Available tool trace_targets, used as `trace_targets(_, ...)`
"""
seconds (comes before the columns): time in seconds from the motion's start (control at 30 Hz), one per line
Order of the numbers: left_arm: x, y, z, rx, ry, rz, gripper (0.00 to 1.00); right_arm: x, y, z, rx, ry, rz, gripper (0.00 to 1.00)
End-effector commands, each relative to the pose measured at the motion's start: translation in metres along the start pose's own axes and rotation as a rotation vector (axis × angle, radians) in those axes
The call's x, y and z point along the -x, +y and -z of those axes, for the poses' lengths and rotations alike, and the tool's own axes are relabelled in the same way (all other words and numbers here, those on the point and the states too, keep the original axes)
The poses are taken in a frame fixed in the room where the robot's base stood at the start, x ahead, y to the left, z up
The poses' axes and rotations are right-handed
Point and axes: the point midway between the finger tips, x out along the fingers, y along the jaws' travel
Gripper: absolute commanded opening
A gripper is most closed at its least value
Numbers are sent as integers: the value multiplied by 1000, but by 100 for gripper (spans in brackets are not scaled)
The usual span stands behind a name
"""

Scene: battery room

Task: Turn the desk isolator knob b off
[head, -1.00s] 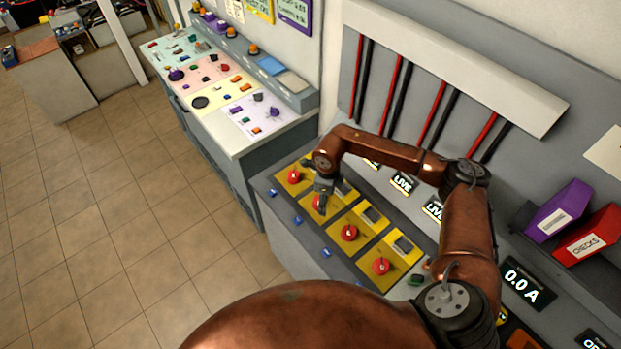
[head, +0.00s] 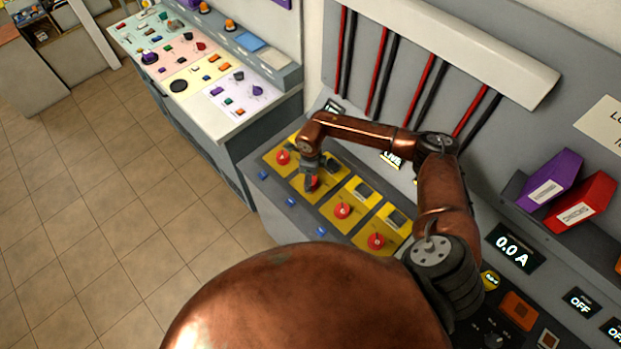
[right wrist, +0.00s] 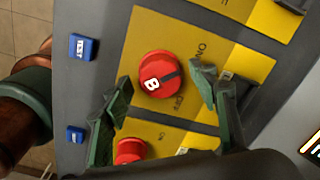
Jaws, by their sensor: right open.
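The desk isolator knob b (right wrist: 158,73) is a round red knob marked B on a yellow plate. ON and OFF are printed to its right in the right wrist view. A dark bar crosses the knob, and I cannot tell its setting for sure. In the head view the knob (head: 313,184) is partly hidden by my right gripper (head: 310,182). In the right wrist view my right gripper (right wrist: 163,80) is open, with one green finger on each side of the knob. I cannot tell whether they touch it. My left gripper is out of view.
Similar red knobs sit beside it: one to the left (head: 283,157) and two to the right (head: 342,210), (head: 376,241). Blue TEST buttons (right wrist: 82,47) line the panel's front. Purple (head: 550,180) and red (head: 582,201) holders stand at right. Tiled floor (head: 120,230) is clear at left.

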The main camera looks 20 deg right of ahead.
Motion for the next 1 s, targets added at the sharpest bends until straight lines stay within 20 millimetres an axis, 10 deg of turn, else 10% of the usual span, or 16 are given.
trace_targets(0.27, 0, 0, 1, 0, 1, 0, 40, -3, 0, 0, 1, 0, 1, 54)
trace_targets(1.0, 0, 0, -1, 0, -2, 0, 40, -2, 0, 0, -2, 0, 1, 12)
